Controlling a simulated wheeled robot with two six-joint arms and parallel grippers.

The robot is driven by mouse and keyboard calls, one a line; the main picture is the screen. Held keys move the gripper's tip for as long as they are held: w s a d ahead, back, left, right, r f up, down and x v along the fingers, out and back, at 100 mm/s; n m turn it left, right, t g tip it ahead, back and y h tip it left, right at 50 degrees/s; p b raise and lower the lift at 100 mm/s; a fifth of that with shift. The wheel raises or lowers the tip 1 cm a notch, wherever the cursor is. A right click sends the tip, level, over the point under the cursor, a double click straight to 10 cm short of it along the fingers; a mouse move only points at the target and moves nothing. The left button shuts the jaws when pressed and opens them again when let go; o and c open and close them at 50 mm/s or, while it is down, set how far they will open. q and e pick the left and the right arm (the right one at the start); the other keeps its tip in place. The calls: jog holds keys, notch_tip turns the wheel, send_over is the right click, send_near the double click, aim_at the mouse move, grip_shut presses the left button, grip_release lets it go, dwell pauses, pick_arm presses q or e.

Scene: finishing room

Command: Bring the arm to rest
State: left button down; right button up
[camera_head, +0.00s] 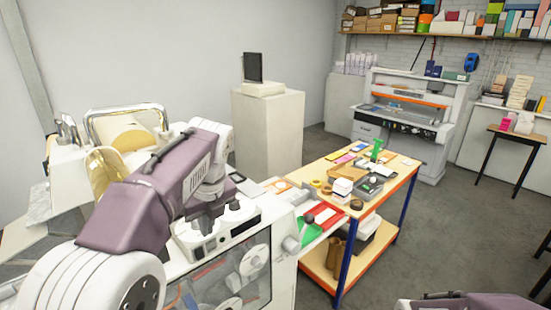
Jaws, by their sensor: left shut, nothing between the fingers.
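My left arm, purple and white, comes in from the lower left, rises and bends down at its far end. My left gripper (207,218) is at that end, small and partly hidden by the arm, over the top of a white machine (282,262) with a clear front panel. It is shut with nothing seen in it. I cannot tell whether it touches the machine. Only a purple and white piece of my right arm shows at the bottom right edge; its gripper is out of view.
A wooden-topped table (404,172) with blue legs, crowded with small items, stands right of the machine. A white plinth (268,130) bears a dark panel (253,67). A large grey machine (415,110) stands behind. The grey floor (435,235) at right is clear.

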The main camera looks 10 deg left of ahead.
pick_arm(q)
jog(key=s+d+f+n+h+b, duration=0.1)
jog(key=s+f+n+b, duration=0.3)
jog(key=f+n, duration=0.4)
jog(key=s+d+f+n+h+b, duration=0.1)
jog(key=s+f+n+b, duration=0.4)
jog(key=f, duration=1.3)
jog(key=s+d+f+n+g+b, duration=0.1)
jog(key=s+d+f+n+b, duration=0.2)
jog(key=f+n, duration=1)
jog(key=shift+s+f+h+b, duration=0.35)
jog(key=shift+s+b, duration=0.35)
jog(key=shift+s, duration=0.55)
pick_arm(e)
notch_tip(320, 180, down, 15)
jog(key=shift+s, duration=0.2)
pick_arm(q)
jog(key=shift+d+r, duration=0.1)
